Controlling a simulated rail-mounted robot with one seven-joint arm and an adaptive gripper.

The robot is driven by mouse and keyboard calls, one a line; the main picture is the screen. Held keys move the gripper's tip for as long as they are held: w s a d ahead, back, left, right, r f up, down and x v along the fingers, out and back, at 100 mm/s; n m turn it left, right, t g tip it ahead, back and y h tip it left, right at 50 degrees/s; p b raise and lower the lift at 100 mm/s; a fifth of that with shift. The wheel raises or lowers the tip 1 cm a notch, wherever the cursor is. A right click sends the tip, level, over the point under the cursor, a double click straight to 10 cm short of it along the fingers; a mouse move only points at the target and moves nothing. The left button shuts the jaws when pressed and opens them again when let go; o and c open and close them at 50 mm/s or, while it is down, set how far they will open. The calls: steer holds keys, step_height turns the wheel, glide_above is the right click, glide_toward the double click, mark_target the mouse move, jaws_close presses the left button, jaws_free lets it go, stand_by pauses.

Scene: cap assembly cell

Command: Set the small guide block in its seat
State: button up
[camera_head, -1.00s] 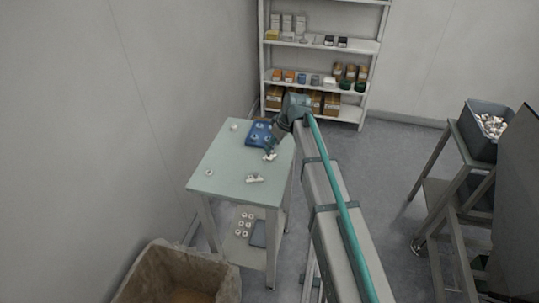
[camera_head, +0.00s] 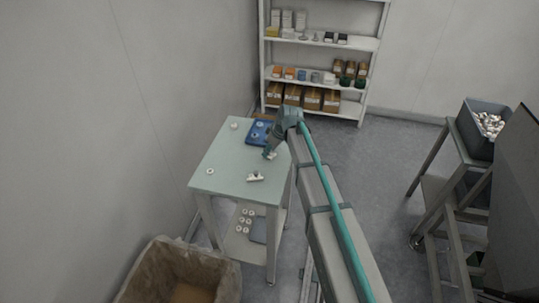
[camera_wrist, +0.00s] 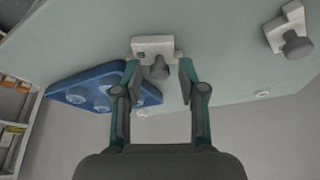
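Two white blocks with grey knobs are on the table; I cannot tell which is the small guide block. One block (camera_wrist: 153,46) lies just beyond and between my fingertips in the wrist view; in the head view it is mostly hidden by my gripper (camera_head: 268,154). My gripper, also in the wrist view (camera_wrist: 159,70), is open, with its fingers apart on either side of the knob (camera_wrist: 158,69). The other block (camera_wrist: 288,27) lies to the right; in the head view it is nearer the front edge (camera_head: 254,177). I cannot make out the seat.
A blue tray (camera_head: 250,138) with round pieces lies at the back of the table (camera_head: 220,165); it shows left in the wrist view (camera_wrist: 70,91). Small white rings (camera_head: 210,170) lie on the tabletop. A worn bin (camera_head: 150,262) stands in front, a cart with a grey crate (camera_head: 468,138) at right.

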jaws_close()
steer(key=shift+r, duration=0.15)
